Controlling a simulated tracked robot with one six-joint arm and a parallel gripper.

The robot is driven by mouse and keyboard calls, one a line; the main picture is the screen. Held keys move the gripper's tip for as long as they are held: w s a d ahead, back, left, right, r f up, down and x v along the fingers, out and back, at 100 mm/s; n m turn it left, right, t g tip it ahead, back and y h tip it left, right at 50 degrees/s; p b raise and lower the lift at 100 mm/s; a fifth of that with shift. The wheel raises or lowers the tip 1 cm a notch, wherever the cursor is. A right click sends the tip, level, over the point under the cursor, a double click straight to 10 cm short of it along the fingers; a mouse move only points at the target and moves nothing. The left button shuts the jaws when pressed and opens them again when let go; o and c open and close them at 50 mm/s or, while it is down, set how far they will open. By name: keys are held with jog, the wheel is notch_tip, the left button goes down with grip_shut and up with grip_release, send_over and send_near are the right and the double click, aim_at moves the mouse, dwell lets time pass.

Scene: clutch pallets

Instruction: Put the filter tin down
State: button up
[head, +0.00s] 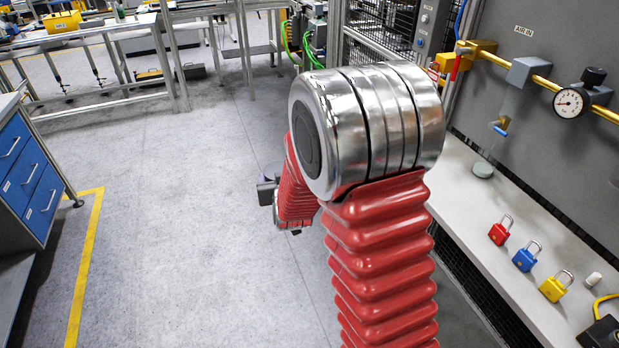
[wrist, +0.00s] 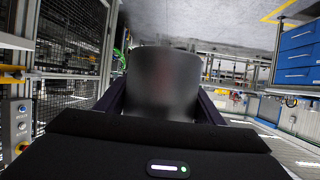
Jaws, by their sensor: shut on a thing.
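The filter tin is the dark grey, smooth cylinder (wrist: 163,75) in the middle of the wrist view. My gripper (wrist: 162,98) is shut on it, with one dark finger on each side. The tin is held in the air, with the floor and room behind it. Its lower part is hidden behind the gripper body. In the head view, my arm hides the tin and most of the gripper.
A pale shelf (head: 463,213) on the right bears red (head: 500,233), blue (head: 525,259) and yellow (head: 553,289) padlocks. A gauge (head: 570,103) sits on the yellow pipe above. A blue drawer cabinet (head: 30,180) stands left. The floor (head: 190,220) between is clear.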

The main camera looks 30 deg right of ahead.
jog(key=s+a+r+n+y, duration=0.2)
jog(key=s+a+r, duration=0.1)
jog(key=a, duration=0.5)
jog(key=shift+s+a+r+y, duration=0.15)
jog(key=shift+a+y, duration=0.15)
jog(key=shift+y, duration=0.1)
jog(key=shift+s, duration=0.1)
